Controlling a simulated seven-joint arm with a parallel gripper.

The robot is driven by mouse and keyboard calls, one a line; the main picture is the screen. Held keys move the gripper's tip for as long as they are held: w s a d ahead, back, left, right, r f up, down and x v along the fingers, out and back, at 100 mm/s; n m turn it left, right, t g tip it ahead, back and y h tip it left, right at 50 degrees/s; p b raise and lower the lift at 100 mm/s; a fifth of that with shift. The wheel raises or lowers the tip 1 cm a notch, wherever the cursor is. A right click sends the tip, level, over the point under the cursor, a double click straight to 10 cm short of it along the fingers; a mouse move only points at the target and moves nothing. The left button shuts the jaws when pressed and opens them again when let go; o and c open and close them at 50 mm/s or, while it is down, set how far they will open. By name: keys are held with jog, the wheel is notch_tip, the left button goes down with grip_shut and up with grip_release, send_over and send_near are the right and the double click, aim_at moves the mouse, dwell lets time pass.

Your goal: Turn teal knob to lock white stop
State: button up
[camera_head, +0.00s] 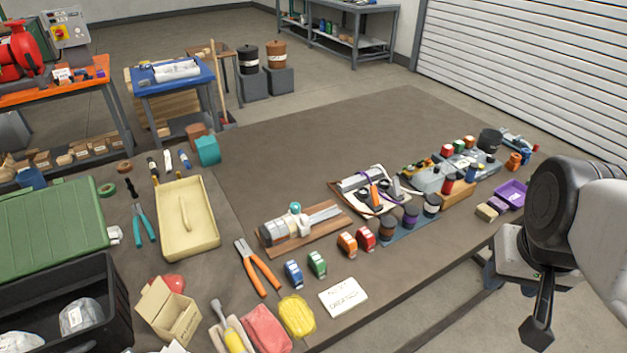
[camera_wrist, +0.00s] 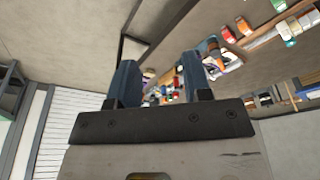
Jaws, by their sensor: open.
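The teal knob (camera_head: 295,208) sits on top of a white stop (camera_head: 292,221) on a metal rail (camera_head: 324,215). The rail is mounted on a brown wooden board (camera_head: 338,224) lying on the table. I cannot tell from here how far the knob is turned. My gripper (camera_wrist: 160,82) is open in the wrist view, with its two dark fingers apart and nothing held between them. My arm is at the right of the head view, well away from the knob.
Orange-handled pliers (camera_head: 258,266) lie left of the board. Blue (camera_head: 293,273), green (camera_head: 317,263), orange (camera_head: 347,243) and red (camera_head: 365,238) blocks stand in front of it. The brown table beyond is clear.

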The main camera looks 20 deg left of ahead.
jog(key=shift+o, duration=0.9)
jog(key=w+a+n, duration=0.5)
jog(key=w+a, duration=0.3)
jog(key=w, duration=0.5)
jog(key=n+g, duration=0.3)
jog(key=n, duration=0.7)
send_over(295, 205)
notch_tip(295, 205, down, 16)
jog(key=shift+w+r, duration=0.15)
jog(key=shift+f, duration=3.9)
